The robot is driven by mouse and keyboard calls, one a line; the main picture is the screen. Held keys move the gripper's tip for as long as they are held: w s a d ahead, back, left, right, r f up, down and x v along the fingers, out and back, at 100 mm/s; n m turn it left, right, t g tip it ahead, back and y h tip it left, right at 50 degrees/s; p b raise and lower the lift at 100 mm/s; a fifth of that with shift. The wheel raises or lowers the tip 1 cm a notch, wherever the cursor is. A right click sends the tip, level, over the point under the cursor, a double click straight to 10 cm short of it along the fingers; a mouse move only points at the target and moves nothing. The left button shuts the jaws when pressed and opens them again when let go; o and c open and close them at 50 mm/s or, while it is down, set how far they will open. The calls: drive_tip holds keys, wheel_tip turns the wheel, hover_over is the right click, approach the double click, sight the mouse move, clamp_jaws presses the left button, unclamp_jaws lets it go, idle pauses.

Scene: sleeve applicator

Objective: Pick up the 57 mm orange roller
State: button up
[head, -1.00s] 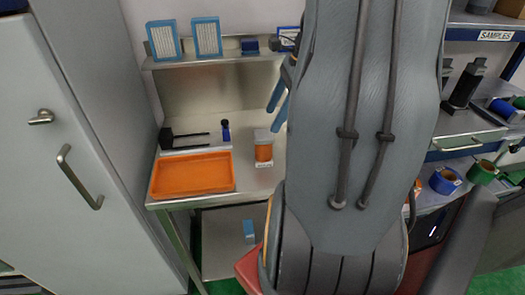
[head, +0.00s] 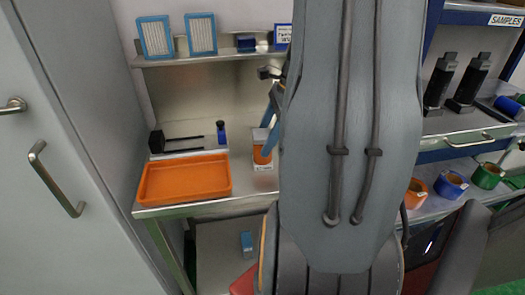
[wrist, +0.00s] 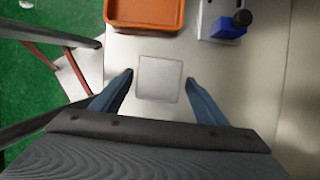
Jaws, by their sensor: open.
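My gripper (wrist: 159,76) is open, with one blue finger on each side of the square and gaps between. In the head view a blue finger partly covers the piece, and my arm hides what is to its right.
The orange tray (head: 185,178) lies left on the bench. Orange (head: 416,192), blue and green rolls sit on the right shelf. A shelf with blue-framed filters (head: 202,34) is above.

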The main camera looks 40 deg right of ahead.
sight(257, 152)
drive_tip(key=x, duration=0.2)
drive_tip(key=p+x, duration=0.1)
drive_tip(key=x, duration=0.1)
drive_tip(key=shift+a, duration=0.3)
drive_tip(key=shift+w+a+f, duration=0.1)
drive_tip(key=shift+a+f, duration=0.05)
drive_tip(key=shift+f, duration=0.55)
drive_tip(key=shift+c, duration=0.4)
drive_tip(key=c, duration=1.3)
drive_tip(key=shift+r, duration=0.15)
